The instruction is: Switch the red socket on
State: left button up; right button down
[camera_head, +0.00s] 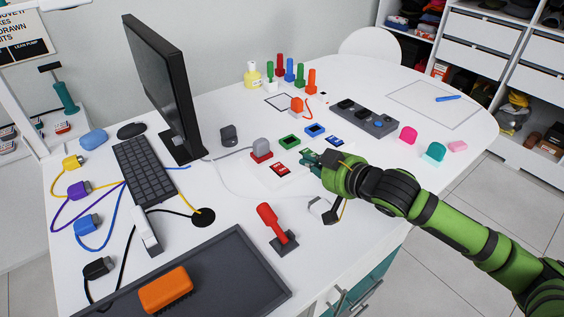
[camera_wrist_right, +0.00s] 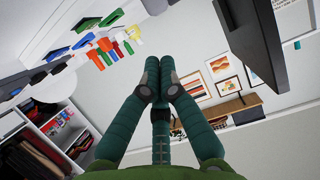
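The red socket (camera_head: 261,157) sits on a white board in the middle of the desk, with a grey plug on it. A red switch (camera_head: 280,169) lies just in front of it, to the right. My right gripper (camera_head: 309,158) is over the right part of the board, to the right of the red switch and apart from it. In the right wrist view its teal fingers (camera_wrist_right: 158,92) are closed together with nothing visible between them. The gripper covers the area of the green switch. My left gripper is not in view.
A green socket (camera_head: 289,142), a blue socket (camera_head: 315,130) and a blue switch (camera_head: 335,141) share the board. A red lever (camera_head: 271,222) stands in front. The monitor (camera_head: 165,85) and keyboard (camera_head: 145,170) are left. A grey cable runs behind the board.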

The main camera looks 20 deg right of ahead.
jog(key=p, duration=0.2)
send_over(286, 177)
notch_tip(286, 177, down, 3)
jog(key=shift+f, duration=0.1)
notch_tip(286, 177, down, 3)
jog(key=shift+f+p, duration=0.2)
jog(key=shift+p, duration=0.35)
jog(key=shift+s+f, duration=0.1)
jog(key=shift+f, duration=0.35)
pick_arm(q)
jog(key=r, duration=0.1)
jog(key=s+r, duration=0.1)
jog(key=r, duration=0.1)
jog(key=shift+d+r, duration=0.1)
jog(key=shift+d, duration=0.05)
